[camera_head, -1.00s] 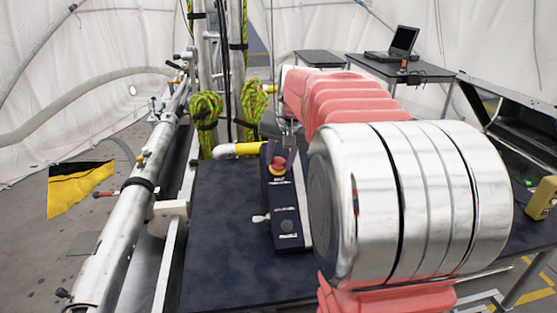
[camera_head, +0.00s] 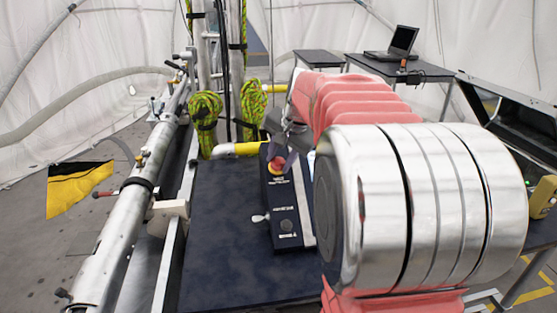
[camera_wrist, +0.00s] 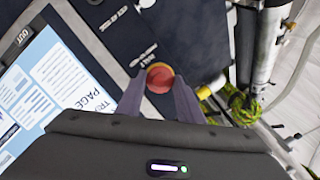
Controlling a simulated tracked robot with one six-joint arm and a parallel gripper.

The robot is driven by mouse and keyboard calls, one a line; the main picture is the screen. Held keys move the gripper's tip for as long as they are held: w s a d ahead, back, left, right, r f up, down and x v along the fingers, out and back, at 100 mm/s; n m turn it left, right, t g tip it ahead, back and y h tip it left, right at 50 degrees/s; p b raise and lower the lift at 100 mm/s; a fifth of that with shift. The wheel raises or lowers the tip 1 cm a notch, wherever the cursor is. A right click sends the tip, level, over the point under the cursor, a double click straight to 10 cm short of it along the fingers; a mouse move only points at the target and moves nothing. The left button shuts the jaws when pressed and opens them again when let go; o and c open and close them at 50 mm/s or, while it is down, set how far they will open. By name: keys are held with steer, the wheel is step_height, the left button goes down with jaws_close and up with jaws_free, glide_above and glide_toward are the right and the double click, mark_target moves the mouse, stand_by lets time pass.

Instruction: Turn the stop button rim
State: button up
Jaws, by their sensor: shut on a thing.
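The stop button (camera_head: 277,163) is a red mushroom head with a yellow part below it, on the upper end of a dark control box. It also shows in the wrist view (camera_wrist: 160,77), between the tips of my gripper's two fingers. My gripper (camera_head: 289,146) comes to the button from above and behind in the head view, partly hidden by my arm. In the wrist view the gripper (camera_wrist: 159,90) is shut on the button's rim, one finger on each side. The control box (camera_head: 283,200) also carries a black knob (camera_head: 287,226) and a key-like lever (camera_head: 261,218) on its left side.
The box stands on a dark table (camera_head: 215,230). A yellow and white pipe (camera_head: 236,150) and coiled green rope (camera_head: 205,118) are close behind it. A long metal tube (camera_head: 120,215) runs along the left. A printed sheet (camera_wrist: 55,90) lies near the box in the wrist view.

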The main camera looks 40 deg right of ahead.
steer(key=shift+w+a+r, duration=0.1)
steer(key=shift+a, duration=0.05)
steer(key=o, duration=1.1)
steer(key=v, duration=1.3)
steer(key=shift+r, duration=0.25)
